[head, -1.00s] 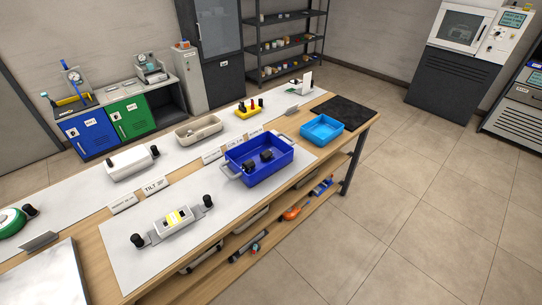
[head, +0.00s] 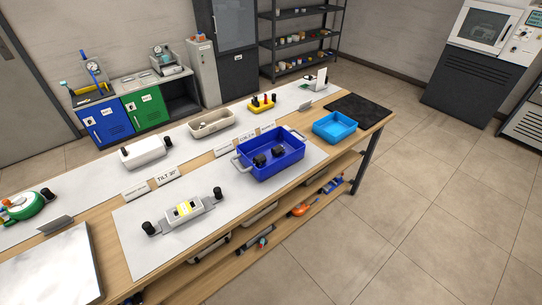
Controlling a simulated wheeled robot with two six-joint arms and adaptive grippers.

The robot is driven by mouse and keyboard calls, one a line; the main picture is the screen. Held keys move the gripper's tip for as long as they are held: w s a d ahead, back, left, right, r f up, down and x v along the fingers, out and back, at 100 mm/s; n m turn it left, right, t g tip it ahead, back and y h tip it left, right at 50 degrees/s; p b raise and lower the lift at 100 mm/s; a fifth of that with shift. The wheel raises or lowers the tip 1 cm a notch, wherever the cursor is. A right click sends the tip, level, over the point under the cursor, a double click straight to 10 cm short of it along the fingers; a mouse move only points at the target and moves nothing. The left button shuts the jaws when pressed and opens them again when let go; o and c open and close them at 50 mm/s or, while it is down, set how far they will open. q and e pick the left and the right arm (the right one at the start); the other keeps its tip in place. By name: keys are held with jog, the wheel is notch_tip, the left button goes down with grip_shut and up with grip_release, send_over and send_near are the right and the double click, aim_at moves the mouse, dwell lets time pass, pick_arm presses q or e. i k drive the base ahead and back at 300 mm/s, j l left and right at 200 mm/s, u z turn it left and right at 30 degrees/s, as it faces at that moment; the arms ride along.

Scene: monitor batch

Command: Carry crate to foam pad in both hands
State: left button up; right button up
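In the head view a dark blue crate (head: 272,168) with pale handles at its two ends stands on the white mat on the workbench. Several small black parts (head: 268,156) lie inside it. A black foam pad (head: 358,109) lies flat at the far right end of the bench, beyond a light blue tray. The crate and the pad are apart. Neither of my grippers is in view.
The light blue tray (head: 334,126) stands between crate and pad. A grey device with black knobs (head: 186,210) sits on the near mat. A white box (head: 144,151), a beige tray (head: 211,124) and a yellow holder (head: 261,104) stand farther back. Tiled floor (head: 430,200) to the right is clear.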

aim_at(358, 108)
jog(key=i+l+u, duration=0.15)
jog(key=u, duration=0.2)
jog(key=i+l+u, duration=0.1)
jog(key=l+u, duration=0.25)
jog(key=i+l+u, duration=0.1)
jog(key=u, duration=0.25)
